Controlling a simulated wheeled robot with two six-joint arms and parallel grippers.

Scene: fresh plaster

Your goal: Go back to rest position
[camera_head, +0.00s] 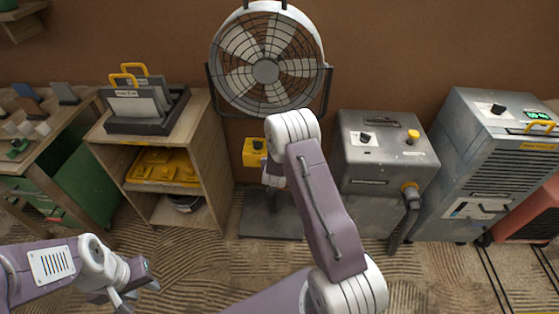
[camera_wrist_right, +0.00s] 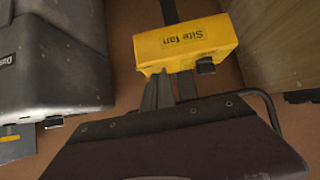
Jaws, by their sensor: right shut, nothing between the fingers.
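My left gripper (camera_head: 137,287) is at the lower left of the head view, its fingers apart with nothing between them. My right arm reaches up the middle of the head view and bends back down towards the fan. My right gripper (camera_head: 272,181) is partly hidden behind that arm, low in front of the fan stand. It is shut and empty. The yellow control box (camera_head: 253,152) with a black knob is close beside it. In the right wrist view, the yellow box (camera_wrist_right: 187,45) labelled "Site fan" appears just beyond the gripper; I cannot tell whether they touch.
A large fan (camera_head: 266,70) stands behind my right arm. A wooden shelf (camera_head: 208,125) with trays is to its left. Grey machines (camera_head: 385,160) and (camera_head: 485,165) stand to the right, one with a hose. The floor (camera_head: 190,270) between my arms is clear.

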